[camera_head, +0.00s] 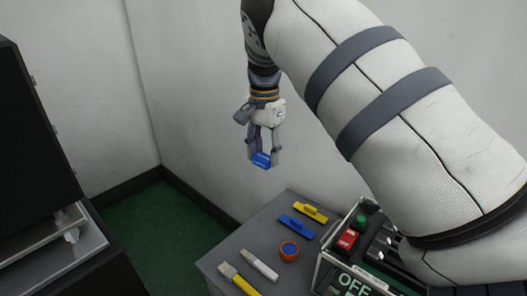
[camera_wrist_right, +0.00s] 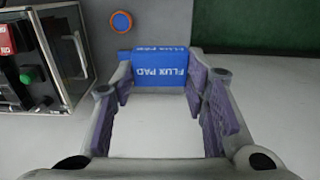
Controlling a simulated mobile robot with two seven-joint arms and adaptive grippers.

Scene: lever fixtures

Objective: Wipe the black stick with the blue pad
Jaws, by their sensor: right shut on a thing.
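The blue pad (camera_head: 262,160), lettered "FLUX PAD", is between the fingertips of my right gripper (camera_head: 263,154). In the right wrist view the blue pad (camera_wrist_right: 158,68) spans the gap between the purple-lined fingers of my right gripper (camera_wrist_right: 160,84). The gripper is shut on it and holds it in the air near the wall, above and beyond the grey table. I cannot pick out a black stick for certain in either view. My left gripper is not in view.
A control box (camera_head: 352,284) with red and green buttons stands at right. A black cabinet (camera_head: 38,130) stands left.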

